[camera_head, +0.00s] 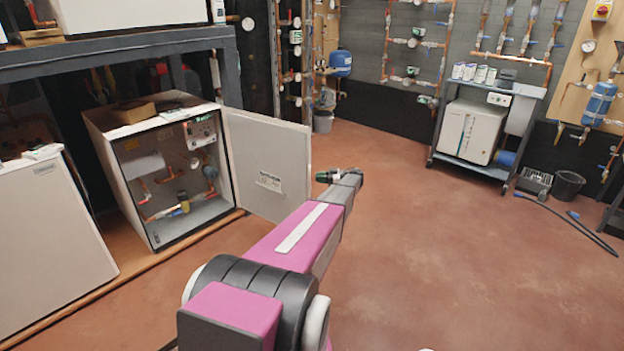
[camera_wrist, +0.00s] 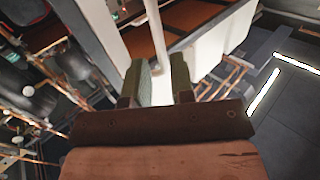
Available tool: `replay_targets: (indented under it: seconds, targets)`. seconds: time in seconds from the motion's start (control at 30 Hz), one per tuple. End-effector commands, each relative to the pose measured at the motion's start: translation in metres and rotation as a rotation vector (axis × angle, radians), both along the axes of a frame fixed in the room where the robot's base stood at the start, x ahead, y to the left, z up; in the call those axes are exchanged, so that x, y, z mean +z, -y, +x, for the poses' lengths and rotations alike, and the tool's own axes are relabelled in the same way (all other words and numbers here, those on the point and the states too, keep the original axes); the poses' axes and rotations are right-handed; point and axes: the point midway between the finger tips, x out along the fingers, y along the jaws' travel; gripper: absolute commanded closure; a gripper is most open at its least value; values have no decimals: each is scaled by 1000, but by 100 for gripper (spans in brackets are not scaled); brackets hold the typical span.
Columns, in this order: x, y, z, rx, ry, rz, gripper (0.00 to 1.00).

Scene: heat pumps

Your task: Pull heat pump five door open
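A white heat pump cabinet (camera_head: 155,165) stands low under the dark bench at the left in the head view. Its door (camera_head: 266,165) is swung wide open to the right, showing pipes and gauges inside. No number can be read on it. My gripper (camera_head: 322,177) is just right of the door's free edge. In the wrist view the two greenish fingers of my gripper (camera_wrist: 160,82) stand apart. A narrow white strip, apparently the door's edge (camera_wrist: 156,35), lines up with the gap between them. I see no clear grip on it.
Another white cabinet (camera_head: 50,235) stands shut at the lower left. A dark bench frame (camera_head: 120,45) runs above the open cabinet. A trolley with a white unit (camera_head: 470,130) and a black bucket (camera_head: 568,186) stand at the back right. The reddish floor (camera_head: 440,250) is clear in the middle.

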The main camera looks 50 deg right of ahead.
Motion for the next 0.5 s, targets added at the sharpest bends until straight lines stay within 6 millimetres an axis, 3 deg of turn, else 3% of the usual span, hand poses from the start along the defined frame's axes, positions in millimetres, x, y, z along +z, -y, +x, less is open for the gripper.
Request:
replay_targets:
  seconds: [0.2,0.5]
  targets:
    - [0,26,-28,0,0,0,77]
    - [0,37,-42,1,-1,-1,77]
